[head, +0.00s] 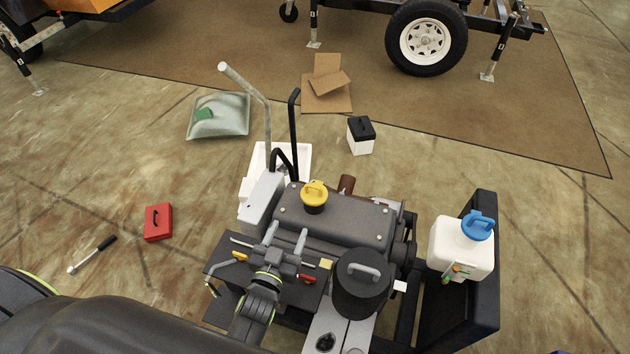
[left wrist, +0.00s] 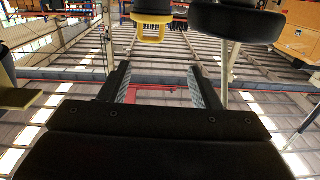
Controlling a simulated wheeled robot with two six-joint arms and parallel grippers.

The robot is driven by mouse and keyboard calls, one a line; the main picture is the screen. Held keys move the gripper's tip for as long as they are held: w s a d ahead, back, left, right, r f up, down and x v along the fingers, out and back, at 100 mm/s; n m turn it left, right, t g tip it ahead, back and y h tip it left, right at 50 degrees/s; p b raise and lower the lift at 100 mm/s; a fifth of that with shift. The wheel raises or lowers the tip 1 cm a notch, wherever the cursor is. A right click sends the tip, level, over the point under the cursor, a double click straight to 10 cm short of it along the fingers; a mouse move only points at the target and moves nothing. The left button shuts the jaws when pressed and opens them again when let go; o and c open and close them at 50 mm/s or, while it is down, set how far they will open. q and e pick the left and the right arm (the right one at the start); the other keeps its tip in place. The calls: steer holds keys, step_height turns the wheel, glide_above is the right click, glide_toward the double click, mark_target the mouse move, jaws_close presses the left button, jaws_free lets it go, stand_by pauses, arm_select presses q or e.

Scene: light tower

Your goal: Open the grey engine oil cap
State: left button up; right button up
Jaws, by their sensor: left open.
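The engine (head: 335,220) stands in front of me. A dark round canister lid with a grey bar handle (head: 362,272) sits at its near right; it is the only grey-handled lid I see. I cannot tell whether it is the oil cap. A yellow cap with a loop handle (head: 314,192) stands upright on the engine top. My left gripper (head: 286,233) is open and empty, near and below left of the yellow cap and left of the canister, apart from both. The left wrist view appears upside down; it shows the fingers (left wrist: 161,82) apart and the yellow cap (left wrist: 152,28) beyond them.
A white tank (head: 459,250) with a blue cap (head: 478,226) stands at the right. A bent grey pipe (head: 248,88) and black lever (head: 294,130) rise behind the engine. A red box (head: 158,222) and a ratchet-like tool (head: 92,254) lie on the floor at left.

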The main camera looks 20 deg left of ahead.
arm_select(q)
steer(key=d, duration=0.1)
steer(key=b, duration=0.3)
glide_toward(313, 188)
steer(key=shift+h, duration=0.3)
steer(key=w, duration=0.4)
steer(key=shift+a+f, duration=0.2)
steer(key=shift+f, duration=0.15)
steer(key=w+b, duration=0.2)
steer(key=w, duration=0.1)
steer(key=w+b, duration=0.2)
steer(key=w, duration=0.1)
steer(key=shift+w+d+f, duration=0.1)
steer(key=shift+w+f, duration=0.1)
steer(key=shift+w, duration=0.05)
steer(key=shift+w+r+b, duration=0.2)
steer(key=shift+w+b, duration=0.6)
steer(key=shift+b, duration=0.45)
steer(key=shift+w+r, duration=0.1)
steer(key=shift+w, duration=0.05)
